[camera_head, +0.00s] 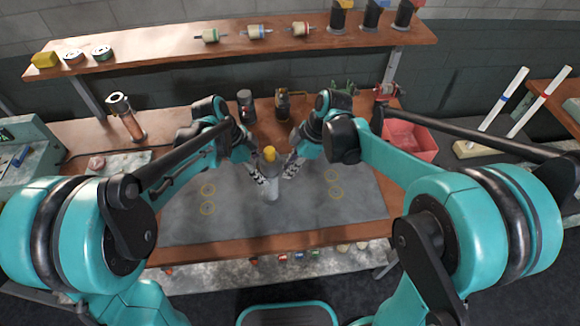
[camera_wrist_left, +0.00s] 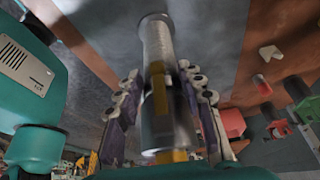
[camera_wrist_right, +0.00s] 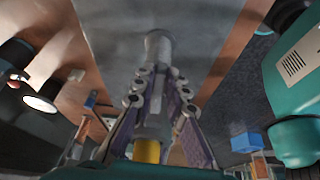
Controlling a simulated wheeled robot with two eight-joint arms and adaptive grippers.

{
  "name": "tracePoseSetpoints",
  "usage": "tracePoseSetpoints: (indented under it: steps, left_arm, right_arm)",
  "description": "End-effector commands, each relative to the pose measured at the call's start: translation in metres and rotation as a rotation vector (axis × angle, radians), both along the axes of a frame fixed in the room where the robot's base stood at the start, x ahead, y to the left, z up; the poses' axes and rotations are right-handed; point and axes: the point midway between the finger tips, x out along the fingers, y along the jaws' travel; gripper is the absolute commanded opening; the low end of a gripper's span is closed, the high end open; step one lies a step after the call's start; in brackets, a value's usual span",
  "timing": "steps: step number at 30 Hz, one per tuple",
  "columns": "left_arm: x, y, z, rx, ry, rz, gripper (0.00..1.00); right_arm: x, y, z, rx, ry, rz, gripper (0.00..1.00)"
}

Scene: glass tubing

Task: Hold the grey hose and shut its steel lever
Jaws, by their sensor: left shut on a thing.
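The grey hose (camera_head: 271,188), a pale grey cylinder with a yellow top (camera_head: 269,153), stands upright on the dark mat in the middle of the bench. My left gripper (camera_head: 258,173) is shut on the hose from its left side; the hose also shows between the fingers in the left wrist view (camera_wrist_left: 163,125). My right gripper (camera_head: 289,167) is at the hose's right side. In the right wrist view its fingers stand apart, with the hose (camera_wrist_right: 157,52) between and beyond them. I cannot clearly make out the steel lever.
The grey mat (camera_head: 230,225) has yellow rings and is otherwise largely clear. A red bin (camera_head: 412,138) stands at the right, and a brown cylinder (camera_head: 133,128) at the back left. A wooden shelf (camera_head: 160,52) with spools runs behind.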

Motion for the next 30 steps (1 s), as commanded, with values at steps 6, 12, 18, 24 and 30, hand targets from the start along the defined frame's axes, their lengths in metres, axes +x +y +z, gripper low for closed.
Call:
tracePoseSetpoints:
  steps: [6,12,18,24,30]
  left_arm:
    - [0.0004,0.0001,-0.0008,0.001,-0.002,0.001,0.00]
    - [0.0006,0.0000,-0.0008,0.001,-0.002,0.002,0.00]
    - [0.0008,0.0001,-0.0007,0.001,-0.002,0.002,0.00]
    - [0.0009,0.0001,-0.0006,0.001,-0.002,0.002,0.00]
    - [0.0009,0.0000,-0.0006,0.001,-0.003,0.001,0.00]
  right_arm:
    - [-0.0006,-0.0001,-0.0017,0.031,0.001,-0.002,0.00]
    - [-0.0008,0.0029,-0.0023,0.103,-0.003,0.001,0.00]
    - [-0.0011,0.0031,-0.0022,0.101,-0.002,0.002,0.00]
    - [-0.0008,0.0031,-0.0021,0.101,-0.003,0.002,0.33]
    - [-0.0006,0.0023,-0.0007,0.101,-0.004,0.002,0.33]
